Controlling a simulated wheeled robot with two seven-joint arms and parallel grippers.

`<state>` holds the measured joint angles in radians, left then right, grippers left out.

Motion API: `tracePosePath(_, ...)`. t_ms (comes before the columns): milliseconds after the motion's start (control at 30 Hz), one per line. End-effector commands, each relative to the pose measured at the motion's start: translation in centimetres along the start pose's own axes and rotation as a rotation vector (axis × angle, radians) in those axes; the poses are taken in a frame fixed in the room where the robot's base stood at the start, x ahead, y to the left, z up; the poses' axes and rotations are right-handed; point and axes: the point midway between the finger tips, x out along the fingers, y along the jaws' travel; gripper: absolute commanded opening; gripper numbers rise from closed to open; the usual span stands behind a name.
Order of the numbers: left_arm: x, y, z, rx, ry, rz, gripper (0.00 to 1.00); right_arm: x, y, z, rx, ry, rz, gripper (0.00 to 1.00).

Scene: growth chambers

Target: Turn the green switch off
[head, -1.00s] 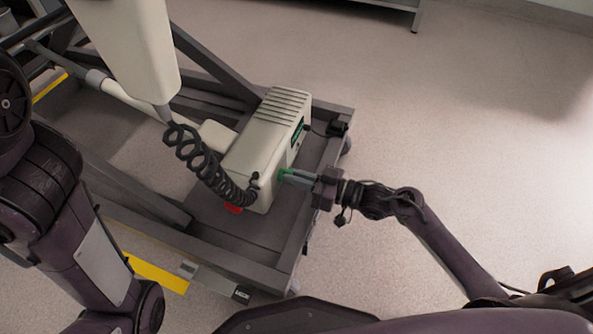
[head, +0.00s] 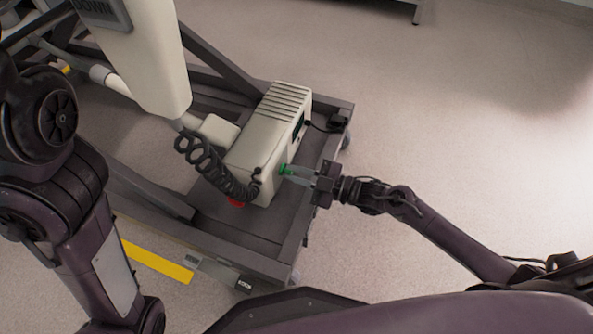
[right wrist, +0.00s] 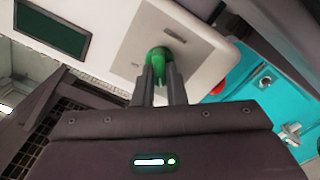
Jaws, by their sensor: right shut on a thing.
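The green switch (head: 285,169) sits on the right side of a cream box (head: 262,150) on a grey wheeled frame. In the right wrist view the green switch (right wrist: 158,58) is a rounded knob on a pale plate. My right gripper (head: 291,172) reaches in from the right. Its two fingers (right wrist: 160,72) are shut on the green switch, and their tips hide part of it. My left arm (head: 75,220) comes down the left side, but its gripper is out of view.
A black coiled cable (head: 212,172) hangs on the box's left side. A red part (head: 236,203) shows low by the box. A dark panel (right wrist: 52,30) lies beside the switch in the right wrist view. Open floor (head: 450,130) lies to the right.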

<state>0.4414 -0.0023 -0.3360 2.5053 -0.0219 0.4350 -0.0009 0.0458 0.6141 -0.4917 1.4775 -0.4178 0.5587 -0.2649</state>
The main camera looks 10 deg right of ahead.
Motion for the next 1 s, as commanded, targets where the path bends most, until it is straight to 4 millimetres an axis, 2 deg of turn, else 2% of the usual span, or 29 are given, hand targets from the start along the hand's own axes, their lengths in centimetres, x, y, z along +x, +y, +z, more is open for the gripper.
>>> tracePosePath(400, -0.23, 0.00, 0.23, -0.001, -0.010, 0.000, 0.55, 0.01, -0.08, 0.01, -0.156, 0.000, 0.000, 0.00)
tracePosePath(900, -0.04, -0.16, 0.06, -0.002, -0.001, -0.008, 0.55, 0.03, -0.10, 0.01, -0.171, 0.000, 0.000, 0.00)
tracePosePath(933, -0.02, -0.17, 0.05, -0.002, -0.001, -0.009, 0.55, 0.03, -0.10, 0.00, -0.170, 0.000, 0.000, 0.15)
tracePosePath(1000, 0.00, -0.18, 0.03, -0.002, 0.000, -0.010, 0.55, 0.03, -0.10, 0.00, -0.170, 0.000, 0.000, 0.24)
